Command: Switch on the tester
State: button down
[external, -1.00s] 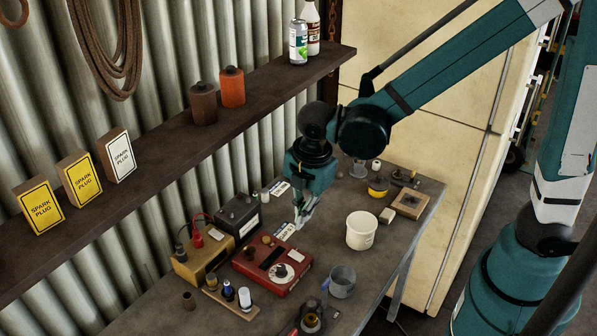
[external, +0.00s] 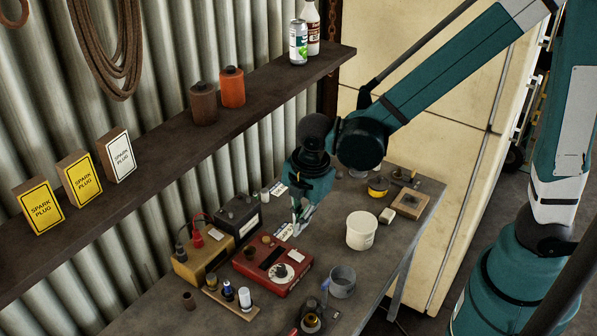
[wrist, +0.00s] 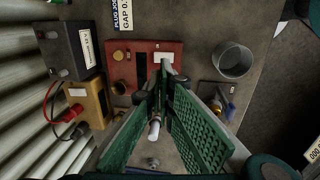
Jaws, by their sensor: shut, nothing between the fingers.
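A red box (external: 250,262) with a white dial, a dark window and small knobs lies on the bench; it also shows in the wrist view (wrist: 119,55). An ochre box (external: 188,270) with a red and a black lead stands left of it, also in the wrist view (wrist: 88,112). I cannot tell for sure which is the tester. My gripper (external: 299,228) is shut and empty, above the bench near the red box's back right corner. In the wrist view my green fingers (wrist: 172,75) cover part of the red box, including its dial area.
A black battery-like box (external: 238,216) stands behind the ochre box. A white tub (external: 361,231) and a grey metal cup (external: 342,282) stand right of the red box. Small bottles on a strip (external: 245,298) stand in front. A shelf (external: 165,150) runs above the bench's back.

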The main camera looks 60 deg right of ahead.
aim_at(294, 253)
jog(key=shift+w+f, duration=0.25)
jog(key=shift+f, duration=1.55)
jog(key=shift+w+f, duration=0.25)
jog(key=shift+f, duration=1.55)
jog(key=shift+w+f, duration=0.25)
jog(key=shift+f, duration=1.55)
